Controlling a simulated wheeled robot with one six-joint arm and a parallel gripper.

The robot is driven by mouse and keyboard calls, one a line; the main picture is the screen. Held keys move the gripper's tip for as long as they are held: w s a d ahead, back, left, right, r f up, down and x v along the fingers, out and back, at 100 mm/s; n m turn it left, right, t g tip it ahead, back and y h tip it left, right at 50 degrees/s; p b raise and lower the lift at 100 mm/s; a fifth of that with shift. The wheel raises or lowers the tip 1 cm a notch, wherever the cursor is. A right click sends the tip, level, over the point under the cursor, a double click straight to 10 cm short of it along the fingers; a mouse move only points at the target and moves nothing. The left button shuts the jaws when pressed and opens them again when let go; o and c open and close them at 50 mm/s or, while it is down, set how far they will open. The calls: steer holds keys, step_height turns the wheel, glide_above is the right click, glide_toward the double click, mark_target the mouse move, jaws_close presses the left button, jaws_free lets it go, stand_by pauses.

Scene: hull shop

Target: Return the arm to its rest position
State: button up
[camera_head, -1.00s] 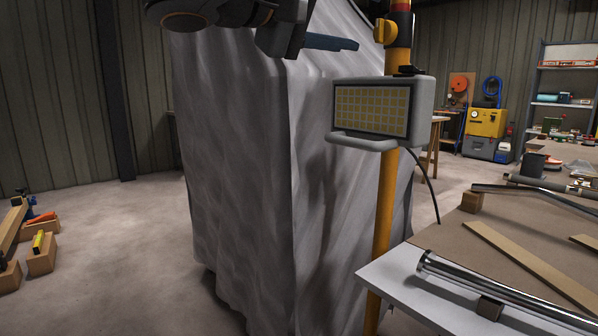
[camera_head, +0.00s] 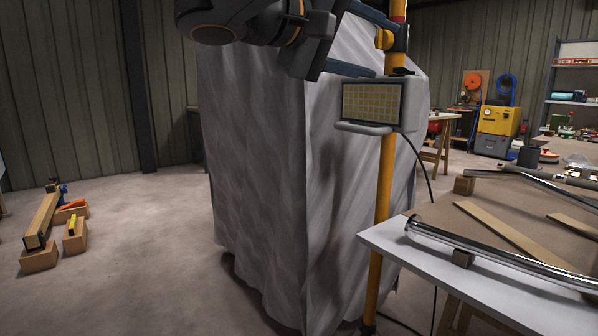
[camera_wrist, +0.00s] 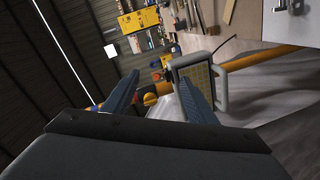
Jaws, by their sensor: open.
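My gripper (camera_head: 390,50) is at the top of the head view, on the end of my dark grey arm. Its two blue-grey fingers point right and stand apart, with nothing held between them. In the wrist view the open fingers (camera_wrist: 160,68) reach up the picture, with empty space between the tips. In the head view the fingers appear in front of the grey draped cover (camera_head: 265,190) and close to the yellow pole (camera_head: 384,200). I cannot tell the exact gap to the pole.
A work lamp (camera_head: 372,103) is fixed on the pole. A white-edged workbench (camera_head: 440,270) with a metal tube (camera_head: 500,255) stands at right. Wooden blocks (camera_head: 39,260) lie on the floor at left. The floor between the blocks and the cover is clear.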

steer(key=s+d+f+n+g+y, duration=0.1)
steer(key=s+f+n+g+y, duration=0.15)
steer(key=f, duration=0.95)
steer(key=s+d+f+n+g+y, duration=0.1)
steer(key=s+f+g+y, duration=0.15)
steer(key=f, duration=0.95)
steer(key=s+a+f+m+g+y, duration=0.1)
steer(key=s+a+f+g+y, duration=0.2)
steer(key=s+f+y, duration=0.35)
steer(key=s+a+f+m+g+y, duration=0.1)
steer(key=s+a+f+g+y, duration=0.15)
steer(key=s+f, duration=0.7)
steer(key=w+d+r+m+p, duration=0.2)
steer(key=d+r+p, duration=0.9)
steer(key=p, duration=1.1)
steer(key=shift+d+r+m+h+p, duration=0.4)
steer(key=shift+r+m, duration=0.45)
steer(key=shift+m, duration=0.2)
steer(key=shift+t, duration=0.25)
